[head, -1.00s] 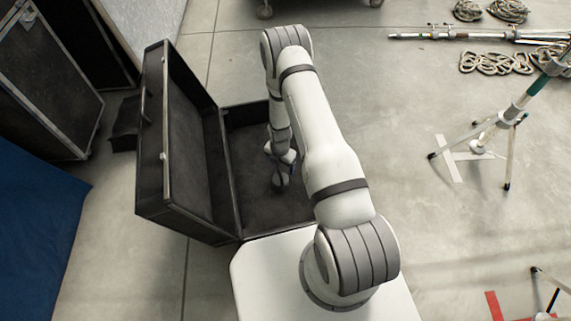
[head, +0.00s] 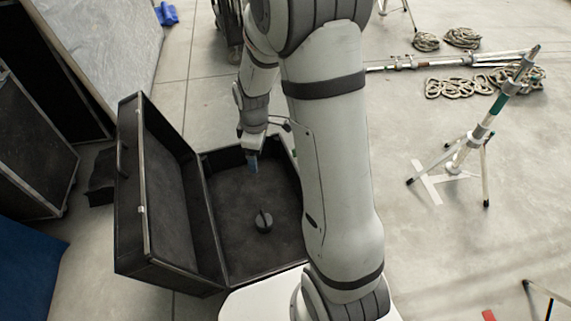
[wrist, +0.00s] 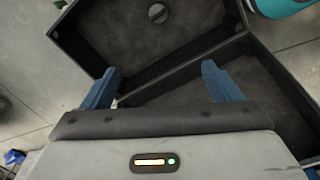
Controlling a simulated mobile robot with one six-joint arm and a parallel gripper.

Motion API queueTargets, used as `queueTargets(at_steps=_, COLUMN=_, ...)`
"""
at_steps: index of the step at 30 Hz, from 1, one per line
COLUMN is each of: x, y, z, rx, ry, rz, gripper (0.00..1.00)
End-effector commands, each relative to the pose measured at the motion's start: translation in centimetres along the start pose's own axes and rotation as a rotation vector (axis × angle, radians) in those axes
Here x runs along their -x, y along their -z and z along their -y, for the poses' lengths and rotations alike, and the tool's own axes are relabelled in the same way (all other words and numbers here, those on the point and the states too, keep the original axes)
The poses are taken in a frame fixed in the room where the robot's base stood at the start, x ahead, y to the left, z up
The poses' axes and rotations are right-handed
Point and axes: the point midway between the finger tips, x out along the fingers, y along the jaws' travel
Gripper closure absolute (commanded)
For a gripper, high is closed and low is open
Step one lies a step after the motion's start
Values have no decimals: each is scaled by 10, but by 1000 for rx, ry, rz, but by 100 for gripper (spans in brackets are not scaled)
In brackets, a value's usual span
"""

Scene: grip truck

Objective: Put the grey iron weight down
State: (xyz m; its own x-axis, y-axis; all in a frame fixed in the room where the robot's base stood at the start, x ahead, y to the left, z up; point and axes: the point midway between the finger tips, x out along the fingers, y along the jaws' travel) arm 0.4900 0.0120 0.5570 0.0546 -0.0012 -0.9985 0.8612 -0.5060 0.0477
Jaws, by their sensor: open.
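The grey iron weight (head: 264,221), a small dark round piece with a handle on top, stands on the floor of the open black case (head: 228,262). It also shows in the wrist view (wrist: 157,13), near the top edge. My gripper (head: 254,163) is above the far part of the case, apart from the weight. In the wrist view my gripper (wrist: 165,85) has its two blue fingers spread wide with nothing between them. The case's lid (head: 165,190) stands open on the left.
A tripod stand (head: 466,150) is on the right, with metal poles (head: 450,60) and coiled ropes (head: 463,38) behind it. Dark road cases (head: 35,150) and a blue surface (head: 25,260) are at the left. Bare concrete floor lies between the case and the tripod.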

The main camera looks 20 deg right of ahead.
Motion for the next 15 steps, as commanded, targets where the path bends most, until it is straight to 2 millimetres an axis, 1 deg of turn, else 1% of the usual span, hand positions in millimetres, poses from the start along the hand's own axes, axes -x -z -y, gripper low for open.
queueTargets(at_steps=1, x=20, y=-4, z=8, rx=-69, ry=-9, rz=-6, gripper=17)
queueTargets(at_steps=6, x=69, y=-22, z=41, rx=-321, ry=-16, rz=-15, gripper=17)
queueTargets(at_steps=8, x=85, y=-30, z=54, rx=-411, ry=-18, rz=-18, gripper=17)
queueTargets(at_steps=12, x=116, y=-48, z=85, rx=-619, ry=-23, rz=-28, gripper=17)
queueTargets(at_steps=15, x=132, y=-61, z=108, rx=-761, ry=-23, rz=-33, gripper=17)
